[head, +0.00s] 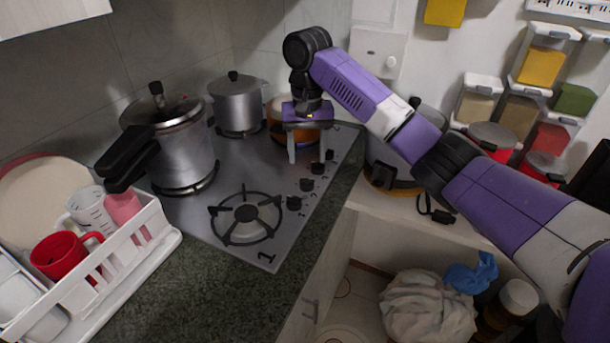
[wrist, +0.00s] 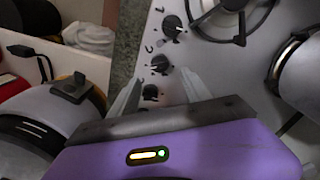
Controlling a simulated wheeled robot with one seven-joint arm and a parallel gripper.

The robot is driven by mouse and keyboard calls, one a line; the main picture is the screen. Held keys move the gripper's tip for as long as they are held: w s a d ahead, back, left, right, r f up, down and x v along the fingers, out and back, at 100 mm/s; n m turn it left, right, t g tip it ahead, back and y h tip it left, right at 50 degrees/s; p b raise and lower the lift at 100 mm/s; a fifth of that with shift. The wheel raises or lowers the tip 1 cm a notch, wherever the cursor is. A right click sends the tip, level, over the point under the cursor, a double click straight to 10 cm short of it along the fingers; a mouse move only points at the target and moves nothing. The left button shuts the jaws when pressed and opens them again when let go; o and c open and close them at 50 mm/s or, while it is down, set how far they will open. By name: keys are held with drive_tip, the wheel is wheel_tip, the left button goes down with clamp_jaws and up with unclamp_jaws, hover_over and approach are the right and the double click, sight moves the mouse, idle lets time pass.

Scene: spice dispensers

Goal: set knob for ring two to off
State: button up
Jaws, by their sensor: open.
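The stovetop (head: 240,178) has a row of black knobs along its right edge. The nearest knobs (head: 294,202) and (head: 307,185) stand clear of my gripper, and another knob (head: 318,168) is close to the fingertips. My gripper (head: 307,161) is open and points down over the far part of the row. In the wrist view, one knob (wrist: 151,92) lies between the fingers of my gripper (wrist: 160,78), another knob (wrist: 160,64) is just beyond the tips, and a further knob (wrist: 172,26) is clear. I cannot read which knob belongs to ring two.
A pressure cooker (head: 182,145), a steel pot (head: 238,104) and an orange pot (head: 278,124) stand on the stove. The front burner (head: 246,214) is empty, with a "1" beside it. A white dish rack (head: 125,250) is at left.

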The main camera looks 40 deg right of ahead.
sight(307, 179)
drive_tip(key=shift+f+b, duration=0.5)
drive_tip(key=shift+f, duration=3.45)
clamp_jaws()
